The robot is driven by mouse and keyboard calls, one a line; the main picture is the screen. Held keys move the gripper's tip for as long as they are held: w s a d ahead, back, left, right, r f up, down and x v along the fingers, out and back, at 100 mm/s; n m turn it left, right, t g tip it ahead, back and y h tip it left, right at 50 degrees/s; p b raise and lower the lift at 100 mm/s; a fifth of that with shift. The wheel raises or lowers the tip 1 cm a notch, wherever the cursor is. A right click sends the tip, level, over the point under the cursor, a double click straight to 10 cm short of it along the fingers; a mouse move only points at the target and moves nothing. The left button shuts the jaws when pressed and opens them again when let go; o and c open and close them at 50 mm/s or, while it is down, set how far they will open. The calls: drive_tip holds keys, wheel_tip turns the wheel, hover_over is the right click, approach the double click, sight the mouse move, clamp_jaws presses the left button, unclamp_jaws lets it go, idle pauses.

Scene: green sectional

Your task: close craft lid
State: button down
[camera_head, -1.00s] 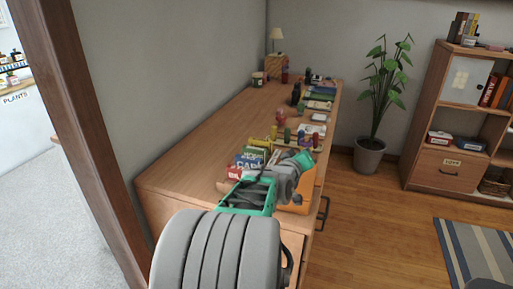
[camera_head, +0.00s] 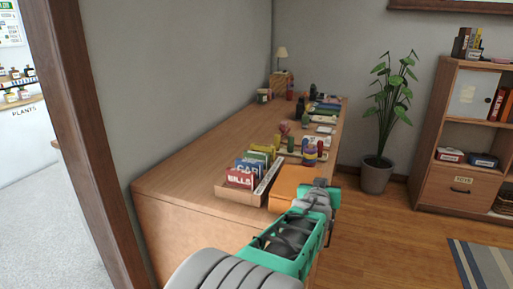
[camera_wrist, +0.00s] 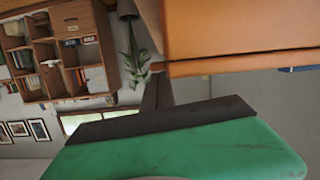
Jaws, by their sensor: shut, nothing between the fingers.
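An orange box (camera_head: 289,186) sits at the near right edge of the wooden dresser top. It shows a flat, smooth orange face; I cannot tell for sure whether this is its lid lying shut. My gripper (camera_head: 322,188) is at the box's right side, past the dresser edge, and partly covers that side. In the wrist view, the orange box (camera_wrist: 235,28) with its darker lower edge fills the upper right, above my shut, empty gripper (camera_wrist: 160,122). Contact between them cannot be made out.
A tray of upright cards and books (camera_head: 246,178) stands just left of the box. Several colourful figures and small items (camera_head: 310,150) line the dresser (camera_head: 205,160) behind it. A potted plant (camera_head: 377,175) and a shelf (camera_head: 455,140) stand beyond.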

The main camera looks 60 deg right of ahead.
drive_tip(key=shift+f, duration=0.25)
idle(0.3)
